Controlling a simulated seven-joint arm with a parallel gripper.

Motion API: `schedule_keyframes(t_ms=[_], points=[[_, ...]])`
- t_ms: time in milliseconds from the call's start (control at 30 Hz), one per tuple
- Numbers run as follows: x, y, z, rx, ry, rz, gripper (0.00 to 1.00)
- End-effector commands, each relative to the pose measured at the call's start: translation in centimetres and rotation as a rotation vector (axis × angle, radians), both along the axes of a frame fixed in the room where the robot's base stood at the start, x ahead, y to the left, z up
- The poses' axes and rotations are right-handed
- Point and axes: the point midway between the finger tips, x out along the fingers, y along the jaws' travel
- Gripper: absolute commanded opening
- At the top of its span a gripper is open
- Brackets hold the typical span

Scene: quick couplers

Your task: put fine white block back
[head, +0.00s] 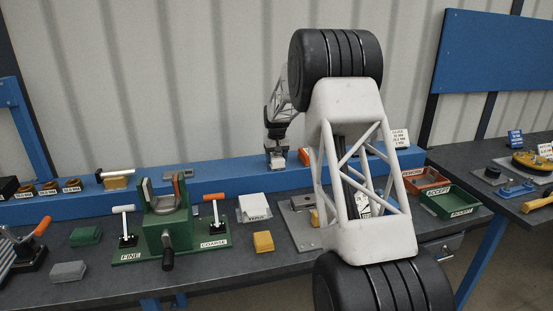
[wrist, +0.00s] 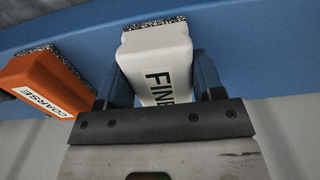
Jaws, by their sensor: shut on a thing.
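The fine white block (wrist: 156,62), marked FINE with a speckled grey pad on its far face, is between the two fingers of my gripper (wrist: 163,80) in the wrist view. My gripper is shut on it. In the head view my gripper (head: 277,150) points down at the long blue shelf (head: 230,185), with the white block (head: 277,162) small below the fingers. Whether the block touches the shelf is hard to tell. The orange block marked COARSE (wrist: 45,85) sits just left of it in the wrist view, apart from it; it also shows in the head view (head: 304,156).
A green vise fixture (head: 168,225) with FINE and COARSE levers stands on the dark bench. A white box (head: 254,207), a yellow block (head: 263,241), and red (head: 427,180) and green (head: 450,202) bins stand nearby. My arm hides part of the bench.

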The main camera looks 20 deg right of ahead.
Motion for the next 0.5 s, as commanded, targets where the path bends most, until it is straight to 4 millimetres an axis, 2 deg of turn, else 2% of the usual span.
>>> schedule_keyframes(t_ms=[100,133,267,500], points=[[0.00,0.00,-0.25,0.000,0.000,0.000,0.37],[-0.01,0.00,-0.24,0.000,0.001,0.000,0.66],[0.00,0.00,-0.23,0.000,0.000,0.000,0.86],[0.00,0.00,-0.21,0.000,0.000,0.000,0.87]])
